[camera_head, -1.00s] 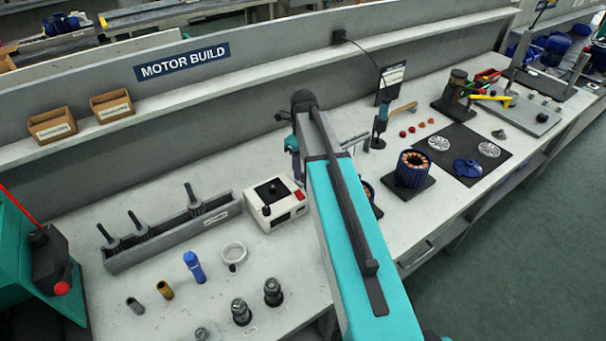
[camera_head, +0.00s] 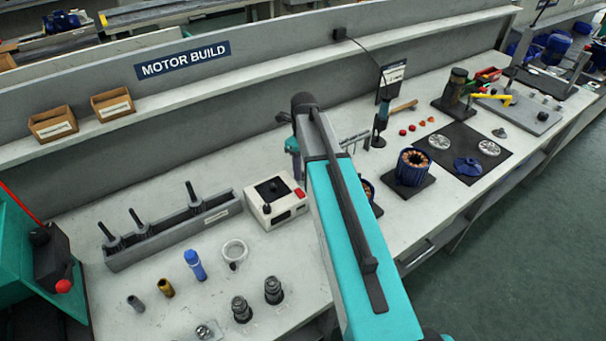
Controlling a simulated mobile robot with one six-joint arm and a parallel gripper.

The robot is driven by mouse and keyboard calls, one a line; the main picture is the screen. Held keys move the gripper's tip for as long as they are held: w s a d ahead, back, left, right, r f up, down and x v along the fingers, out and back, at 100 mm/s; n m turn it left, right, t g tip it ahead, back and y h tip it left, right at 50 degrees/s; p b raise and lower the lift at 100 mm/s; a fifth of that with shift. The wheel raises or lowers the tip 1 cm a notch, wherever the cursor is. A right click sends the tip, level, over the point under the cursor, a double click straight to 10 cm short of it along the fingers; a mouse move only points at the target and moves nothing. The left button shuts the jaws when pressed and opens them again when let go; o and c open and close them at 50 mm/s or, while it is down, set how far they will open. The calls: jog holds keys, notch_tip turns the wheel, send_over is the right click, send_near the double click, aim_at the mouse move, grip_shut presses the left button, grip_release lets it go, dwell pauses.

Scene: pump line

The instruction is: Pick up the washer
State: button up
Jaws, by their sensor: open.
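I cannot make out the washer for sure. A pale ring (camera_head: 234,251) with a small dark part at its lower edge lies on the bench left of my arm. A small round metal part (camera_head: 205,331) lies at the bottom edge of the picture and is partly cut off. Either is too small to name surely. My teal arm reaches up through the middle of the picture and hides part of the bench. My gripper does not show; it seems hidden behind my arm.
Left of my arm are a blue bottle (camera_head: 195,265), dark metal parts (camera_head: 273,291), a grey brush rack (camera_head: 170,235) and a white box (camera_head: 275,202). A shelf runs along the back.

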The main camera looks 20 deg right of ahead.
jog(key=shift+f, duration=0.25)
dwell(0.4)
jog(key=c, duration=0.8)
